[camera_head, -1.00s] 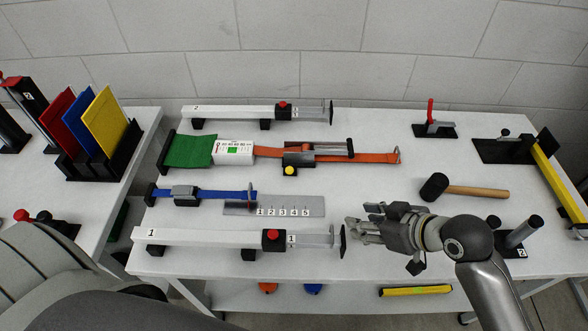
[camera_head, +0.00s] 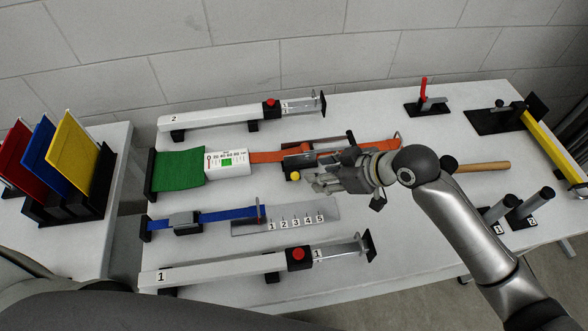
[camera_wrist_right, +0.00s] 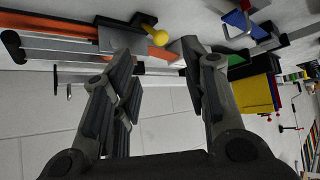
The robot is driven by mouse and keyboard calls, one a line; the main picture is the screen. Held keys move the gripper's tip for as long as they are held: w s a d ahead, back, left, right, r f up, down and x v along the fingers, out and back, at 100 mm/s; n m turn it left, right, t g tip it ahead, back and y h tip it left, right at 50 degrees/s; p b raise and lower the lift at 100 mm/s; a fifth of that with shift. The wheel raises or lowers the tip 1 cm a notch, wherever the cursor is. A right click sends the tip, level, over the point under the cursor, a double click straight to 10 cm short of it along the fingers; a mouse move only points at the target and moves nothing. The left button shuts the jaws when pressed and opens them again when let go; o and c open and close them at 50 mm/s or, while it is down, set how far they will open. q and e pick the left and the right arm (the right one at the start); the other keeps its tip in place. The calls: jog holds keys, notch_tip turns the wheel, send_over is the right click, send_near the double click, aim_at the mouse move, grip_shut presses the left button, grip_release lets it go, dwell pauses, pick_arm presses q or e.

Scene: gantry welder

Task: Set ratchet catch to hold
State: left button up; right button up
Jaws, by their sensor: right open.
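The ratchet (camera_head: 299,159) sits on the orange strap (camera_head: 266,156) in the middle of the table, with a yellow ball knob (camera_head: 293,176) at its front left. My right gripper (camera_head: 314,180) is open and empty, just right of the knob; it covers part of the ratchet. In the right wrist view the yellow knob (camera_wrist_right: 158,38) shows beyond the gap between my open fingers (camera_wrist_right: 160,58), apart from both. The ratchet's dark and grey body (camera_wrist_right: 122,38) and long lever (camera_wrist_right: 60,45) lie to the left there. My left gripper is out of view.
A white gauge box (camera_head: 227,160) and green webbing (camera_head: 180,172) lie left of the ratchet. White bar 2 (camera_head: 215,117) is behind; a numbered plate (camera_head: 330,215), blue strap (camera_head: 228,215) and bar 1 (camera_head: 220,269) are in front. A mallet handle (camera_head: 483,167) lies right.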

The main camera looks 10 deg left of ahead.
aim_at(297, 176)
jog(key=p+x, duration=0.1)
jog(key=x, duration=0.8)
jog(key=shift+s+d+f, duration=0.1)
jog(key=shift+c, duration=0.5)
grip_shut()
